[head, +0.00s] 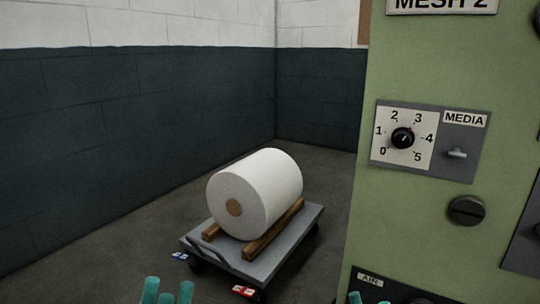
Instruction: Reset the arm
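My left gripper (168,292) shows only its teal fingertips at the bottom edge of the head view, left of centre. The tips stand apart with nothing seen between them. My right gripper (369,299) barely shows at the bottom edge, in front of the green cabinet. Its teal tips are also apart, with nothing seen between them. The arms and the rest of both grippers are out of view.
A white roll (262,190) lies on wooden rails on a grey cart (290,247). The green cabinet (440,60) fills the right side, with a dial (403,138), a MEDIA switch (457,153) and a slotted black knob (467,211).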

